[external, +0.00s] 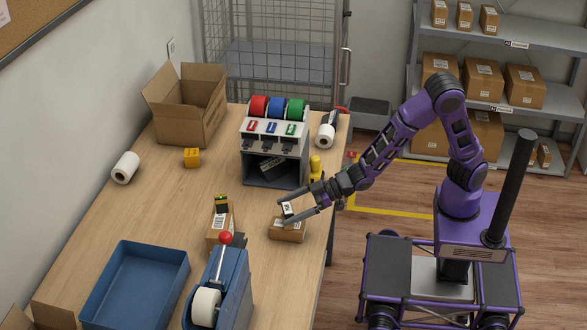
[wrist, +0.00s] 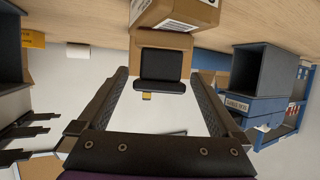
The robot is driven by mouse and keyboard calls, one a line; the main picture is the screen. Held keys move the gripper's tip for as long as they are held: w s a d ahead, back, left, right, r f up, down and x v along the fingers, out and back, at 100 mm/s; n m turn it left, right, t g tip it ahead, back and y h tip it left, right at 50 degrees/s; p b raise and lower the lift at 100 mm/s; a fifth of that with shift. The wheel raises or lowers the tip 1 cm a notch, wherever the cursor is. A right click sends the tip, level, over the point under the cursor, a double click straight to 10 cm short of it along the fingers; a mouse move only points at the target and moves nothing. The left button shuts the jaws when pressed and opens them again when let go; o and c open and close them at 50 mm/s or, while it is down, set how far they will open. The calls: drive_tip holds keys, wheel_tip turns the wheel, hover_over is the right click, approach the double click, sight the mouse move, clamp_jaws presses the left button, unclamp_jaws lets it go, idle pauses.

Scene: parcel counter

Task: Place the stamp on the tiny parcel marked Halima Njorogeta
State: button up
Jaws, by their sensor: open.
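A parcel with a white label (wrist: 176,10) is at the top edge. The names on the labels are too small to read.
A blue tray (external: 97,290) and a blue dispenser with a red knob (external: 232,280) stand at the counter's front. A grey rack with coloured rolls (external: 247,150) is behind my gripper, near a yellow object (external: 316,165).

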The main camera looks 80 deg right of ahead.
drive_tip(key=v, duration=0.6)
drive_tip(key=shift+s, duration=0.35)
drive_tip(key=shift+d+r, duration=0.15)
